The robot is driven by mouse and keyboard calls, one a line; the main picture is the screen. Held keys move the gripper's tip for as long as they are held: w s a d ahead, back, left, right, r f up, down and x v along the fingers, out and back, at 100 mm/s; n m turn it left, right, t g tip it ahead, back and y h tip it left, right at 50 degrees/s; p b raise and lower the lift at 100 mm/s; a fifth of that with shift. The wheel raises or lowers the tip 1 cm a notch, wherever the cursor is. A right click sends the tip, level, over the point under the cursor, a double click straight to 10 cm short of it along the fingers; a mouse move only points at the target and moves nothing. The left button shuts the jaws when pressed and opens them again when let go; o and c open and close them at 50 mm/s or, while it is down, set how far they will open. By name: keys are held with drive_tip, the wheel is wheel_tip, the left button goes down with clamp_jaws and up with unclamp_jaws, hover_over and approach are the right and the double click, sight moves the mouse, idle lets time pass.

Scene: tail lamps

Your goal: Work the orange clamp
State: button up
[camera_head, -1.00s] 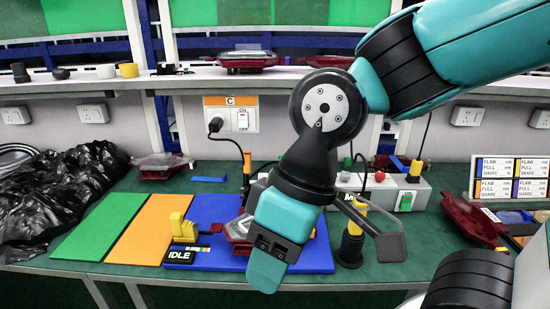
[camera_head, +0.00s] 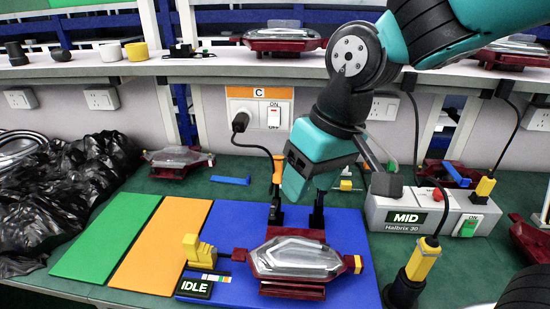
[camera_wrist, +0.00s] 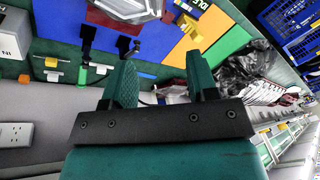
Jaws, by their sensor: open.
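An upright orange clamp handle (camera_head: 277,170) stands on a black post at the back edge of the blue mat (camera_head: 225,222), behind the tail lamp (camera_head: 298,258). A second black post (camera_head: 317,210) stands to its right; its top is hidden behind my gripper. The red and clear lamp lies on the blue mat and shows at the top of the wrist view (camera_wrist: 130,8). My gripper (camera_head: 297,192) is above the back of the mat, just right of the orange handle in the picture. In the wrist view its two fingers (camera_wrist: 160,72) are apart with nothing between them.
A yellow clamp-like piece (camera_head: 200,250) and the IDLE label (camera_head: 196,287) are left of the lamp. A grey MID box (camera_head: 405,215) and a yellow-handled tool (camera_head: 423,260) stand at the right. The shelf (camera_head: 220,62) runs behind. Green (camera_head: 105,235) and orange (camera_head: 160,240) mats are bare.

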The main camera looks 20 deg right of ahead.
sight(278, 161)
drive_tip(key=w+d+f+m+t+h+p, duration=0.15)
drive_tip(key=w+m, duration=0.25)
drive_tip(key=w, duration=0.7)
drive_tip(key=w+m+t+h, duration=0.1)
drive_tip(key=w+m+h, duration=0.25)
drive_tip(key=w, duration=0.85)
drive_tip(key=shift+m+y, duration=0.3)
drive_tip(key=shift+m, duration=0.25)
drive_tip(key=p+x, duration=0.2)
drive_tip(key=x, duration=1.4)
drive_tip(key=shift+w+d+f, duration=0.1)
drive_tip(key=shift+w+f, duration=0.1)
drive_tip(key=shift+f, duration=0.15)
drive_tip(key=shift+c, duration=0.4)
